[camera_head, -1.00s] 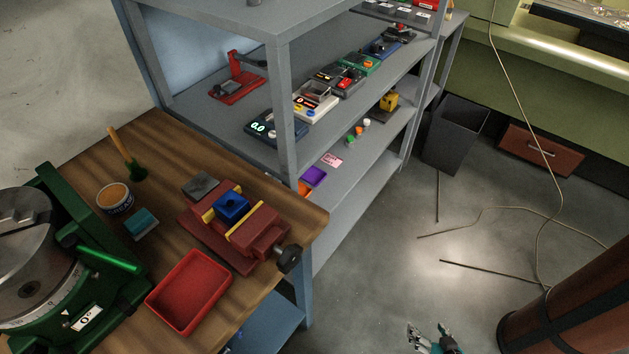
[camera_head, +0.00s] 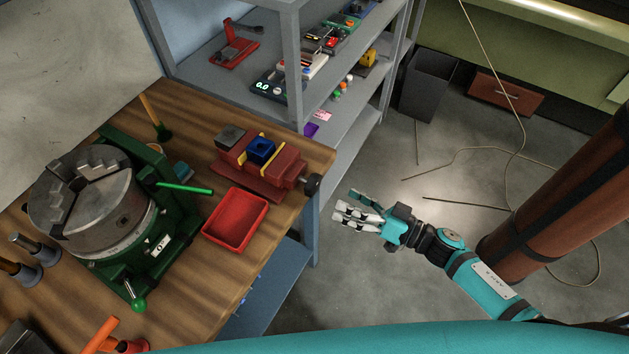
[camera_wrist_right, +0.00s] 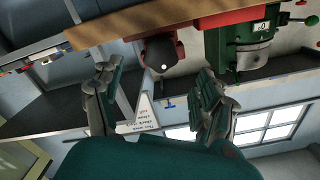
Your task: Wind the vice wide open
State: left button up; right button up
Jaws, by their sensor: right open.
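The red vice (camera_head: 283,171) sits on the wooden cart top near its right edge. Its yellow jaw strips stand at either side of a blue block (camera_head: 261,150); I cannot tell if they touch it. The dark handle knob (camera_head: 312,185) sticks out at the vice's right end, past the cart edge. My right gripper (camera_head: 357,211) is open and empty, to the right of the knob and apart from it. In the right wrist view the knob (camera_wrist_right: 165,53) shows ahead, between and beyond the spread fingers (camera_wrist_right: 155,92). My left gripper is out of view.
An empty red tray (camera_head: 235,222) lies in front of the vice. A green-based chuck (camera_head: 110,205) with a green lever (camera_head: 186,188) stands to the left. A grey shelf rack (camera_head: 293,75) stands behind. Open floor lies right of the cart.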

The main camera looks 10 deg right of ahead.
aim_at(317, 188)
jog(key=p+x, duration=0.1)
jog(key=x, duration=0.7)
jog(key=shift+a, duration=0.1)
jog(key=shift+w+a, duration=0.25)
jog(key=shift+a, duration=0.1)
jog(key=shift+w+a, duration=0.1)
jog(key=shift+a, duration=0.1)
jog(key=shift+c, duration=0.4)
jog(key=c, duration=1.1)
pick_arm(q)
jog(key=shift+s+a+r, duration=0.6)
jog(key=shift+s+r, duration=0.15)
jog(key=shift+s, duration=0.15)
pick_arm(e)
jog(key=shift+n, duration=0.3)
jog(key=shift+d+n, duration=0.1)
jog(key=shift+n, duration=0.9)
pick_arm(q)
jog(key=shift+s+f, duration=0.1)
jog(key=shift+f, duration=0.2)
pick_arm(e)
jog(key=shift+n, duration=2.1)
